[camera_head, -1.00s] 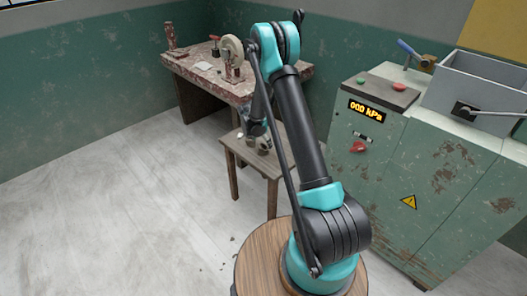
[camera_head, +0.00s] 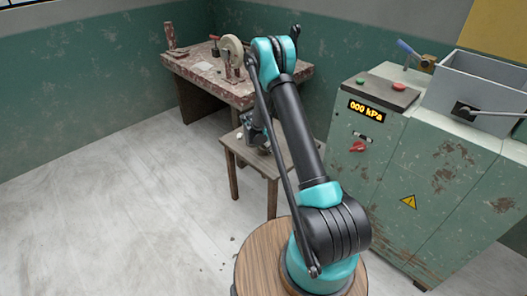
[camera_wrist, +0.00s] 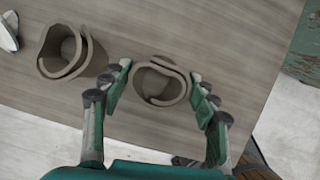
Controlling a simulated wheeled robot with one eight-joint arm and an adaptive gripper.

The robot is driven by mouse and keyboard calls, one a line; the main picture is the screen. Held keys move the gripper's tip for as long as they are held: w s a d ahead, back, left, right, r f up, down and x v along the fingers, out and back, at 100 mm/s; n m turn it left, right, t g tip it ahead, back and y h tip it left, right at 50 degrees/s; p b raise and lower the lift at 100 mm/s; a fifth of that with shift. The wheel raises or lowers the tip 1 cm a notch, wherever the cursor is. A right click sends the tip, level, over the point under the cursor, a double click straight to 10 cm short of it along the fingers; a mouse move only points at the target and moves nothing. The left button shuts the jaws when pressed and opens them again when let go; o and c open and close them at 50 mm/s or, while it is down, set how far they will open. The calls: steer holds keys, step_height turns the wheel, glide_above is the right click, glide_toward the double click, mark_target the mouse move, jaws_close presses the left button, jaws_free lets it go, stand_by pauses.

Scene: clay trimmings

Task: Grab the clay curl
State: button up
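A grey-brown clay curl (camera_wrist: 160,82) stands on the wooden stool top, between the two fingers of my gripper (camera_wrist: 162,92) in the wrist view. The fingers are open, one on each side of the curl, with what look like narrow gaps. A second, larger clay curl (camera_wrist: 72,50) stands to the left, outside the fingers. In the head view my gripper (camera_head: 258,140) is low over the stool (camera_head: 283,160), and it and my arm hide the curls there.
A white object (camera_wrist: 8,32) lies at the upper left of the wrist view. A worn workbench (camera_head: 190,66) with tools stands behind the stool. A green machine cabinet (camera_head: 440,165) with a pressure display stands at the right. Floor at left is open.

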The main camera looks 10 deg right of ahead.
steer(key=c, duration=0.7)
steer(key=shift+o, duration=0.2)
